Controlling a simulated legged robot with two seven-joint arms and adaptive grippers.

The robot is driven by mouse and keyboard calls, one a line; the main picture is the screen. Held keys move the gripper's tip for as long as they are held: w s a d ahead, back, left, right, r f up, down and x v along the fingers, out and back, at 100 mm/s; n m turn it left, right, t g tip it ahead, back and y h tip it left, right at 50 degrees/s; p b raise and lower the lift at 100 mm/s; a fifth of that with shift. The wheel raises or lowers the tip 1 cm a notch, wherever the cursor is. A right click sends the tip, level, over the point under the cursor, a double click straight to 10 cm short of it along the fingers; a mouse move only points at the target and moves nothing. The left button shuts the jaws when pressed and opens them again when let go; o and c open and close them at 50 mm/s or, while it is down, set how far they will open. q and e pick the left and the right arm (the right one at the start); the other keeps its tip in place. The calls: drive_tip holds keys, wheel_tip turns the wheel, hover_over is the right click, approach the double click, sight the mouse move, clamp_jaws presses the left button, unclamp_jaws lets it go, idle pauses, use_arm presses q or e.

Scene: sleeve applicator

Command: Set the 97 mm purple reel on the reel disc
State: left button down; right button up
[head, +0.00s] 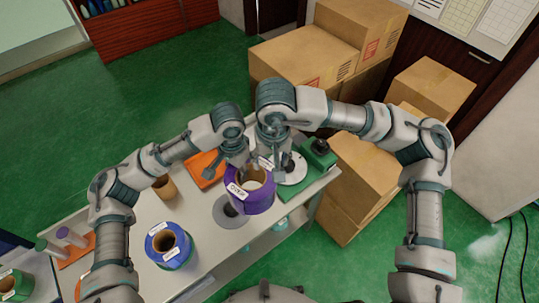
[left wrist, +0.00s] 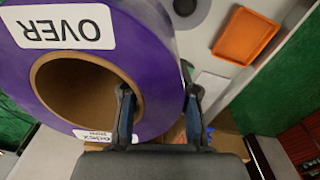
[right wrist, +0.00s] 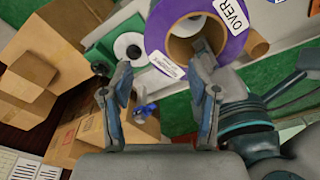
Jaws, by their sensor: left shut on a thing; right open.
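The purple reel (head: 262,200), with a brown core and white labels, is in front of my grippers in the head view. It also fills the upper left of the left wrist view (left wrist: 150,60). My left gripper (left wrist: 160,105) is shut on its wall, one finger inside the core and one outside. My right gripper (right wrist: 161,105) is open and empty, close beside the reel (right wrist: 155,40). A pale disc (head: 293,170) lies at the green device (head: 318,155), right of the reel. A grey disc (head: 229,212) on the table is partly hidden below the reel. I cannot tell the reel's exact height.
A blue reel (head: 155,242) and a brown core (head: 163,187) stand on the table (head: 205,240). Cardboard boxes (head: 375,160) stand close beyond the table's right end. Another reel (head: 15,284) is at the far left.

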sight(270, 172)
drive_tip(key=shift+w+a, duration=0.1)
drive_tip(key=shift+w+f+t, duration=0.1)
drive_tip(key=shift+f+t, duration=0.2)
drive_tip(key=shift+f, duration=0.05)
use_arm(q)
drive_tip(key=shift+d, duration=0.2)
use_arm(e)
drive_tip(key=f, duration=0.3)
drive_tip(key=w+f, duration=0.1)
drive_tip(key=f, duration=0.6)
drive_tip(key=shift+w, duration=0.25)
drive_tip(key=shift+f, duration=0.35)
use_arm(q)
drive_tip(key=shift+a, duration=0.1)
use_arm(e)
drive_tip(key=shift+w, duration=0.1)
clamp_jaws()
use_arm(q)
drive_tip(key=c, duration=0.8)
unclamp_jaws()
use_arm(e)
drive_tip(key=shift+r, duration=0.1)
use_arm(q)
drive_tip(key=shift+r, duration=0.1)
